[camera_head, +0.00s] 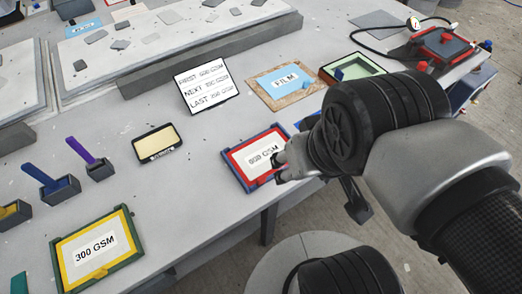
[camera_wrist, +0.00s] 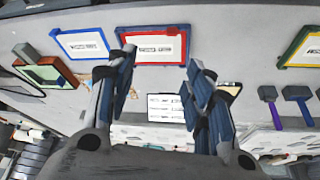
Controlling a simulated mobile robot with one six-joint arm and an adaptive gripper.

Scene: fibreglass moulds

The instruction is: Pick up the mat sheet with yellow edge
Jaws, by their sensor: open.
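The mat sheet with yellow edge (camera_head: 96,244), labelled 300 GSM, lies in a green-rimmed tray at the lower left of the head view. It has a small yellow tab at its front edge. Part of it shows at the right edge of the wrist view (camera_wrist: 298,46). My gripper (camera_head: 281,168) is well to the right of it, by the red-edged 600 GSM sheet (camera_head: 255,153). In the wrist view my gripper (camera_wrist: 158,70) has its fingers spread, with nothing between them. Its height above the table is hard to tell.
A blue-edged sheet (camera_wrist: 83,43) lies beside the red one. A sign (camera_head: 206,84), a FILM tray (camera_head: 290,94), a small display (camera_head: 157,143) and tools in holders (camera_head: 96,165) stand on the table. Bare tabletop (camera_head: 185,205) separates the yellow and red sheets.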

